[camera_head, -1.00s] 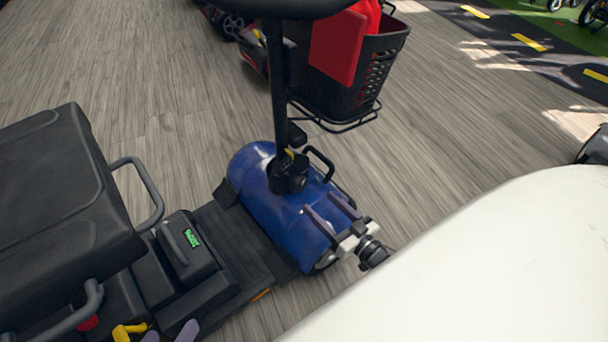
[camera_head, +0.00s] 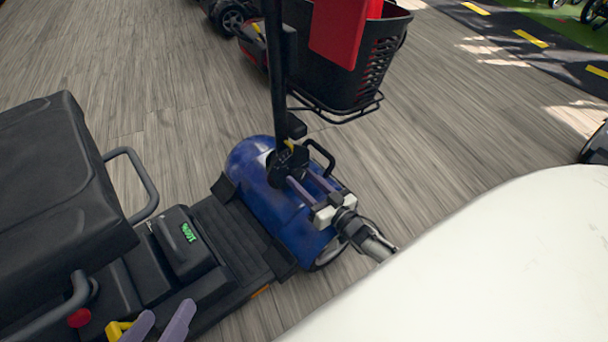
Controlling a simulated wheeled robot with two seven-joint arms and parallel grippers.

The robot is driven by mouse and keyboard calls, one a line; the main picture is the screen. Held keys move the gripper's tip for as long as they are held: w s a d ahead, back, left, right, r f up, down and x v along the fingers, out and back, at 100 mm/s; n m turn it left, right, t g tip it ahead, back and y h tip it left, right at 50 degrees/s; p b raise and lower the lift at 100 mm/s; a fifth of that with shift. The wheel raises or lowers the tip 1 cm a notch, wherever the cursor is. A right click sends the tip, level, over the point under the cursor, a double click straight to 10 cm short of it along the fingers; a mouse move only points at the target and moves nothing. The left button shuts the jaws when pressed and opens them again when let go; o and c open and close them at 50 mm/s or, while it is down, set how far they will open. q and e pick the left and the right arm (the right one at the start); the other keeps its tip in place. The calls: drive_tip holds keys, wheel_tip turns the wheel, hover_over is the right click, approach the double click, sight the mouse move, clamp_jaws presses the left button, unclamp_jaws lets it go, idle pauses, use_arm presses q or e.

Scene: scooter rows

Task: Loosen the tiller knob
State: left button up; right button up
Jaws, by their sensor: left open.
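The tiller (camera_head: 278,75) is a black post rising from the blue front cover (camera_head: 258,195) of a scooter. Its dark pivot block (camera_head: 288,160) sits at the post's foot; the tiller knob there is dark, small and partly hidden by my fingers. My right gripper (camera_head: 301,178) comes from the lower right, its two purple fingers apart, with the tips at the pivot block's lower right side. I cannot tell whether they touch or grip the knob. My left gripper (camera_head: 167,311) is open at the bottom left edge, near the seat side, with nothing seen between its fingers.
The black seat (camera_head: 55,185) with grey armrests fills the left. A black box with green marking (camera_head: 185,243) stands on the deck. A black basket (camera_head: 375,65) with a red item (camera_head: 338,40) hangs beyond the tiller.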

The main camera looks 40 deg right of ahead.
drive_tip(key=c, duration=0.4)
drive_tip(key=shift+n, duration=0.7)
drive_tip(key=n, duration=0.4)
drive_tip(key=shift+a, duration=0.15)
drive_tip(key=n, duration=0.5)
drive_tip(key=shift+a+f+n, duration=0.1)
drive_tip(key=shift+n, duration=0.2)
drive_tip(key=o, duration=1)
